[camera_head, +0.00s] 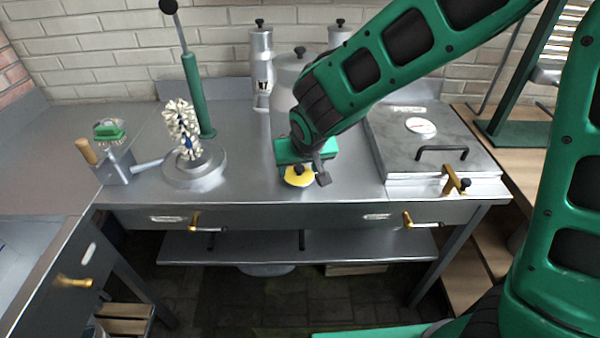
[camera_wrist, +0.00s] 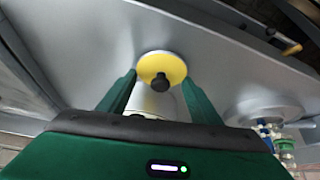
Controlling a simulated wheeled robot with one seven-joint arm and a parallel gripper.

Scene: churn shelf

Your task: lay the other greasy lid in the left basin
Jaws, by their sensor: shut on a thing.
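A round yellow lid (camera_head: 298,181) with a black knob is at my gripper (camera_head: 302,171), above the front middle of the steel counter. In the wrist view the lid (camera_wrist: 172,63) spans between the two fingertips of my gripper (camera_wrist: 160,78), which is shut on it. I cannot tell whether the lid still touches the counter. A pale sunken basin (camera_head: 22,240) shows partly at the far left edge; its inside is mostly cut off. No second lid of this kind is clearly in view.
A scrub brush holder (camera_head: 115,165) is further left. Metal churns (camera_head: 261,65) stand behind. A lidded steel box (camera_head: 425,150) is to the right.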

